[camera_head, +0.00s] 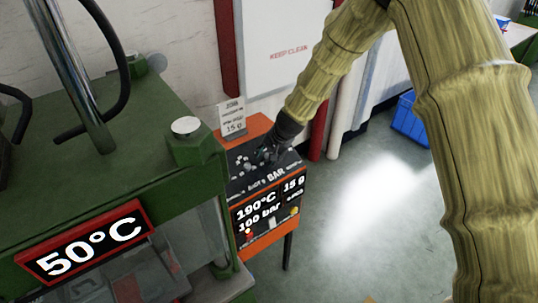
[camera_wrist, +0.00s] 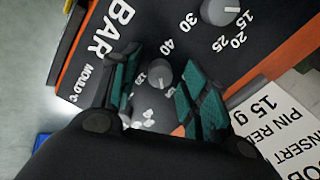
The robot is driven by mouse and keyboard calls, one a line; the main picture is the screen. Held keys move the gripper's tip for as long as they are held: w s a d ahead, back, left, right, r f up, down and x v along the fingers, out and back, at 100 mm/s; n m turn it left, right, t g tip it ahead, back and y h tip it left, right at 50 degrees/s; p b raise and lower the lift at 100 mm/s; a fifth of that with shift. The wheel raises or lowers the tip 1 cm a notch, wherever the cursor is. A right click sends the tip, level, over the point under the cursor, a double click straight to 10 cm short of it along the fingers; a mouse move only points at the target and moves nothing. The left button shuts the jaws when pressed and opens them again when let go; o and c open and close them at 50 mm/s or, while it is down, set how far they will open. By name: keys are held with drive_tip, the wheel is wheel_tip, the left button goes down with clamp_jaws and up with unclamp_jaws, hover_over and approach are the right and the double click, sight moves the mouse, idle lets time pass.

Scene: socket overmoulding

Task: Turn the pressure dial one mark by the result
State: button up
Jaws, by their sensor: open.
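The dark control panel (camera_head: 258,178) tops an orange stand. In the wrist view a grey dial (camera_wrist: 159,74) with small marks lies between my fingers. A second grey dial (camera_wrist: 221,10) has a scale reading 15 to 40. The word BAR (camera_wrist: 111,27) is printed on the panel left of them; I cannot tell for sure which dial it names. My gripper (camera_wrist: 150,72) is open, with teal finger pads on either side of the first dial; contact cannot be made out. In the head view my gripper (camera_head: 268,147) is over the panel, partly hiding the dials.
The stand's display (camera_head: 262,213) reads 190°C, 100 bar and 15 g. A card (camera_head: 232,117) reading 15 g stands behind the panel. The green press (camera_head: 105,190) with a 50°C display (camera_head: 87,243) stands close at left.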

drive_tip(key=v, duration=1.2)
idle(0.3)
drive_tip(key=s+d+f+n+g+h+b, duration=0.1)
drive_tip(key=s+d+f, duration=0.4)
drive_tip(key=f, duration=0.4)
drive_tip(key=s+d+f+h, duration=0.1)
drive_tip(key=s+d+f, duration=0.2)
drive_tip(key=s+f, duration=0.45)
drive_tip(key=s+d+f+n+g+h+b, duration=0.1)
drive_tip(key=s+d+f, duration=0.35)
drive_tip(key=f, duration=0.45)
drive_tip(key=s+d+f+n, duration=0.1)
drive_tip(key=s+f, duration=0.3)
drive_tip(key=s, duration=0.6)
drive_tip(key=s+d+f+n+g+b, duration=0.1)
drive_tip(key=s+d+f, duration=0.2)
drive_tip(key=s, duration=0.7)
drive_tip(key=s+d+f+n+g, duration=0.1)
drive_tip(key=s+f, duration=0.4)
drive_tip(key=s, duration=0.5)
drive_tip(key=shift+d+f+n, duration=0.2)
drive_tip(key=shift+d+n, duration=0.2)
drive_tip(key=shift+d, duration=0.45)
drive_tip(key=shift+s, duration=0.1)
